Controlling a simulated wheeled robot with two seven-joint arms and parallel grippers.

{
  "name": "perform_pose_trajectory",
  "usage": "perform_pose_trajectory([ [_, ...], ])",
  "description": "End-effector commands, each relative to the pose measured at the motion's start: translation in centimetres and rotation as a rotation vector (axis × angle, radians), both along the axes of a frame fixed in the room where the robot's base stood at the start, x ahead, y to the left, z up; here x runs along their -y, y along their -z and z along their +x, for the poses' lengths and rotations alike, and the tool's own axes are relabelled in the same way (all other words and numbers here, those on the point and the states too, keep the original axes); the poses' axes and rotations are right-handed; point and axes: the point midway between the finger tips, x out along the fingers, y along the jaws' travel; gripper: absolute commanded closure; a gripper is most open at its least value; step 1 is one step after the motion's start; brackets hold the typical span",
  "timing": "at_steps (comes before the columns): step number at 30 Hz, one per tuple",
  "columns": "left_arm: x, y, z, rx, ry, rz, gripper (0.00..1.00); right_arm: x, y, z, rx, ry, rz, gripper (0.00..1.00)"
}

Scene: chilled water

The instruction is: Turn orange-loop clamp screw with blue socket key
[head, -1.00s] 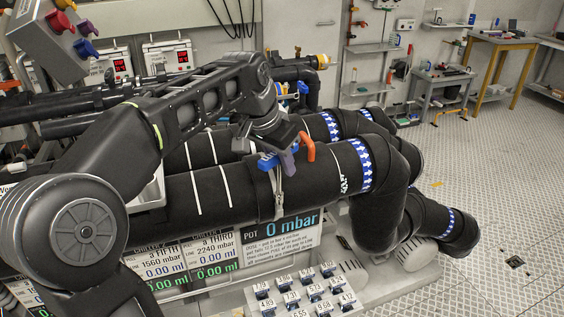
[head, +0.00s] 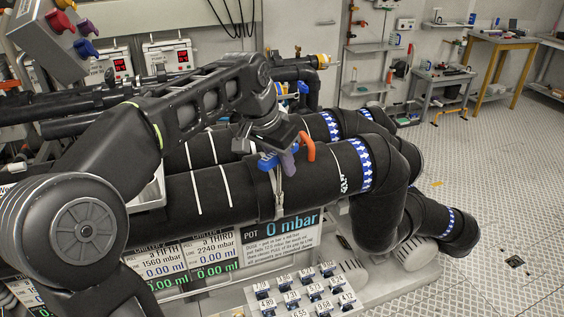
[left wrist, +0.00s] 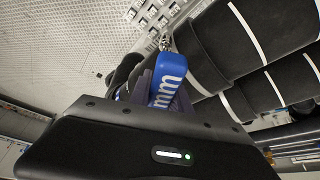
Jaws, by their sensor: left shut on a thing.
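My left gripper (head: 284,153) is shut on the blue socket key (head: 266,161), over the top of a thick black insulated pipe. The key's blue handle (left wrist: 167,80), marked "mm", fills the middle of the left wrist view between the gripper fingers. A metal shank (left wrist: 165,42) shows beyond the handle. The orange loop (head: 309,146) stands on the pipe just right of the gripper, close to the key. A metal clamp strap (head: 278,188) hangs down the pipe's front below the key. The gripper hides the clamp screw and the key's socket end. My right gripper is not in view.
Black pipes with blue-and-white arrow bands (head: 361,165) run beside and behind the gripper. Below stands a "0 mbar" panel (head: 290,222) and a tray of small numbered blocks (head: 262,295). The floor at right is largely clear.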

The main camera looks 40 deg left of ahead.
Motion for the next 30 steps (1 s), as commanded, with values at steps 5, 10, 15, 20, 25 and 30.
perform_pose_trajectory([
  [5, 0.0, 0.2, 0.0, 0.001, 0.000, 0.000, 1.00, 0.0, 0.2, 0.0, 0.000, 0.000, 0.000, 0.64],
  [10, 0.0, 0.5, 0.0, 0.001, 0.000, 0.000, 1.00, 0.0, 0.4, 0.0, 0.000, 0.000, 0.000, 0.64],
  [15, 0.0, 0.8, 0.0, 0.001, 0.000, 0.000, 1.00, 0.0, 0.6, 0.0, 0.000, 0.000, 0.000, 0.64],
  [20, 0.0, 1.0, 0.0, 0.001, 0.000, 0.000, 1.00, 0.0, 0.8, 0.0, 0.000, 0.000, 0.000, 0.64],
  [25, 0.0, 1.3, 0.0, 0.001, 0.000, 0.000, 1.00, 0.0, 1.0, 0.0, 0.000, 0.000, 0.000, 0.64],
  [30, 0.0, 1.5, 0.0, 0.001, 0.000, 0.000, 1.00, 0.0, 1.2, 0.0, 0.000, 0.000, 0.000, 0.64],
])
